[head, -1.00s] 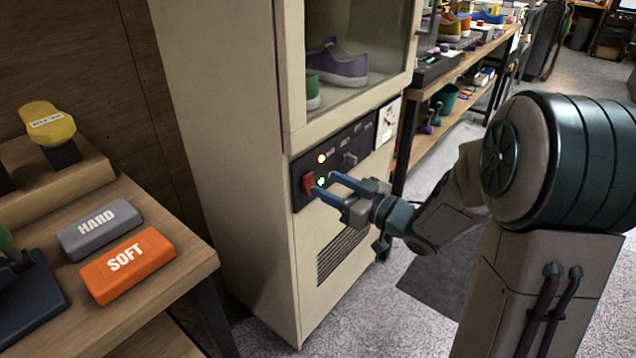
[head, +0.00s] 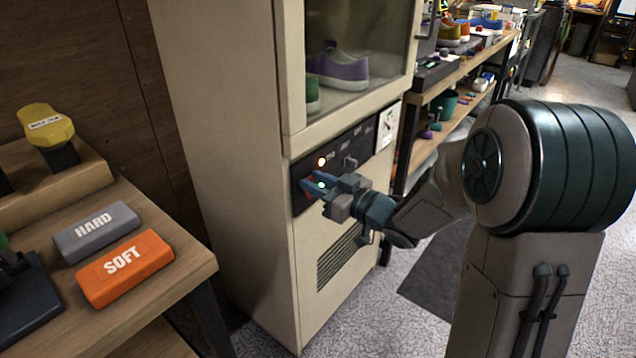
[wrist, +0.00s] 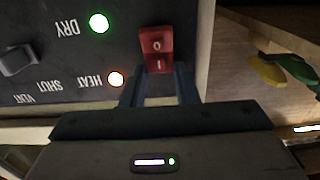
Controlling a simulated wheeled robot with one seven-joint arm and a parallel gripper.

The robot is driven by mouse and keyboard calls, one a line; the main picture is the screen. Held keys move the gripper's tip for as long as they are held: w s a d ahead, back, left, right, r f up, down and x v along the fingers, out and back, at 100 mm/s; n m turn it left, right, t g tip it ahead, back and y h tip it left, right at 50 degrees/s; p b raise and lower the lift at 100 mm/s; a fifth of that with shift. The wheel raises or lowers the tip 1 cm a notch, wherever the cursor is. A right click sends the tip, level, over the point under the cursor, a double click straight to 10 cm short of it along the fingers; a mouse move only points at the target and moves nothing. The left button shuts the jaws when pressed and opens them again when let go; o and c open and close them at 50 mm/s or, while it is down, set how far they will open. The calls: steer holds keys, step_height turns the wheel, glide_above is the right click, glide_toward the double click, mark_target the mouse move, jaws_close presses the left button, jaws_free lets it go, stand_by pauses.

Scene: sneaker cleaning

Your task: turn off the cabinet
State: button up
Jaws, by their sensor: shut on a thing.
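The cream cabinet (head: 225,150) stands in the middle of the head view, with a glass door above and a dark control panel below. In the wrist view the red rocker switch (wrist: 156,42), marked 0 and I, sits on the panel (wrist: 60,55). A green light (wrist: 99,24) and an orange light (wrist: 116,79) glow beside it. My gripper (head: 312,184) is at the panel, its blue fingers shut on the switch. In the wrist view the gripper (wrist: 158,85) has one finger on each side of the switch's lower part. The fingers partly hide the switch in the head view.
A dark knob (wrist: 17,60) sits on the same panel. A wooden table (head: 185,262) at left holds a grey HARD box (head: 97,232) and an orange SOFT box (head: 124,268). Shelving (head: 445,85) stands right of the cabinet. Purple and green shoes are behind the glass.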

steer(key=t+y+b, duration=0.1)
steer(key=b, duration=0.2)
steer(key=f+t+y+b, duration=0.1)
steer(key=b, duration=0.2)
steer(key=y+b, duration=0.1)
steer(key=b, duration=0.3)
steer(key=shift+s+d+f+t, duration=0.2)
steer(key=shift+s+d+t, duration=0.05)
steer(key=shift+t, duration=0.15)
steer(key=shift+r+y, duration=0.1)
steer(key=shift+y, duration=0.2)
steer(key=o, duration=1)
steer(key=p+v, duration=0.2)
steer(key=v, duration=1.2)
